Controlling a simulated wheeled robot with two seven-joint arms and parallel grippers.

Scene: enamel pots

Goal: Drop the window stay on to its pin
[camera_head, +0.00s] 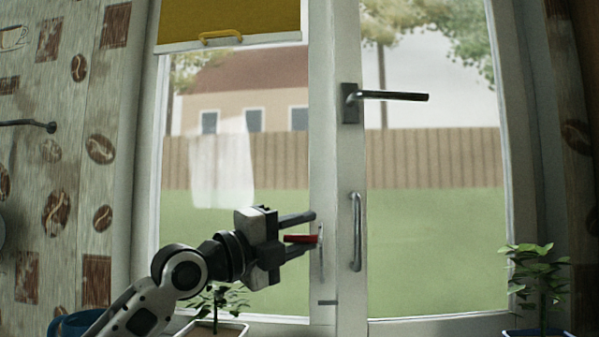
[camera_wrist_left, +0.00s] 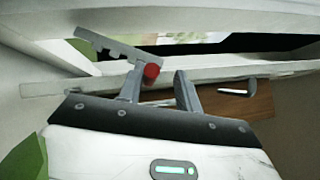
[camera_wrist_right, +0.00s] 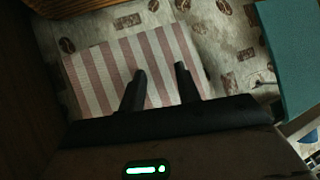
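The window stay (camera_wrist_left: 108,46) is a grey notched bar with a red knob (camera_wrist_left: 152,72) at its end in the left wrist view. The red knob also shows in the head view (camera_head: 300,239), beside the window frame. My left gripper (camera_head: 306,232) is open, with its fingers around the red knob. In the left wrist view the knob is close to the tip of the left finger, and the other finger stands apart. I cannot make out the pin for certain. My right gripper (camera_wrist_right: 160,72) is open and empty, away from the window.
The window has a dark lever handle (camera_head: 390,96) and a vertical pull handle (camera_head: 356,232). Potted plants (camera_head: 540,275) stand at the sill on both sides. A yellow blind (camera_head: 232,18) hangs above. A striped cloth (camera_wrist_right: 100,75) lies below my right gripper.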

